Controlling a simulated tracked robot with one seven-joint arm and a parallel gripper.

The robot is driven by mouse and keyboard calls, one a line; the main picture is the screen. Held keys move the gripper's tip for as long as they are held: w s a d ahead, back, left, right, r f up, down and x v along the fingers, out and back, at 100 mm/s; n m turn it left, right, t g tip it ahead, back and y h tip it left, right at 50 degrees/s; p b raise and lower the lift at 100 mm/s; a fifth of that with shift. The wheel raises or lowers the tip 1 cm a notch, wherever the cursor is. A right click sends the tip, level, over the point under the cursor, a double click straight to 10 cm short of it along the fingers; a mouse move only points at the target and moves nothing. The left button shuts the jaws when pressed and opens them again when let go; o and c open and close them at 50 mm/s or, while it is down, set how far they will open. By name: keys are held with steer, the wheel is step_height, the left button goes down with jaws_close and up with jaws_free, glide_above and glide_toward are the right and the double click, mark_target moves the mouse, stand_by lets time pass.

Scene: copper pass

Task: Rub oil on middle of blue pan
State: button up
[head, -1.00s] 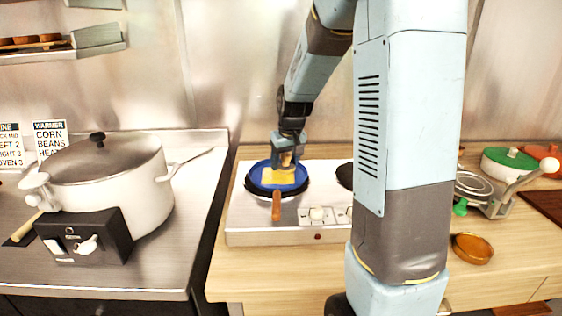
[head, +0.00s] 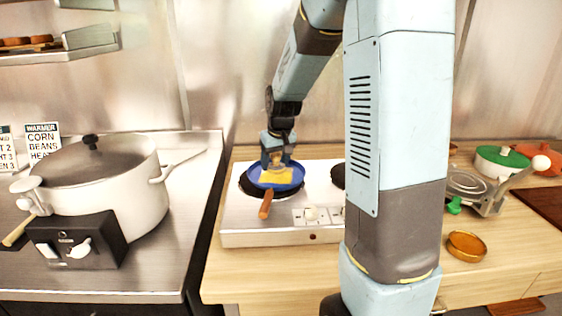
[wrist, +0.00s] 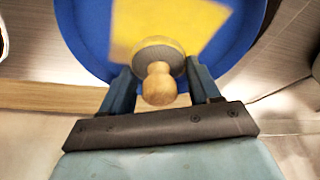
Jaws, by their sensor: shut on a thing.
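The blue pan (head: 297,175) with a brown handle (head: 266,205) sits off-centre on the left burner of the stove. It also shows in the wrist view (wrist: 248,30). A yellow square patch (head: 270,178) lies in its middle, also in the wrist view (wrist: 195,18). My gripper (head: 273,158) is over the back of the pan. In the wrist view, its fingers are shut on the wooden knob of a round grey-based tool (wrist: 158,82). The tool overlaps the edge of the yellow patch. Its underside is hidden, so I cannot tell whether it touches.
A large white pot (head: 95,180) stands on the left counter. The right burner is partly hidden behind my arm. An amber bowl (head: 467,246), a green-lidded pot (head: 499,162) and a metal press (head: 482,187) are on the wooden counter at right.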

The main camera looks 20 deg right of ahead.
mark_target(274, 154)
steer(key=shift+a+r, duration=0.1)
stand_by(0.3)
steer(key=shift+r, duration=2.9)
steer(key=shift+r, duration=1.5)
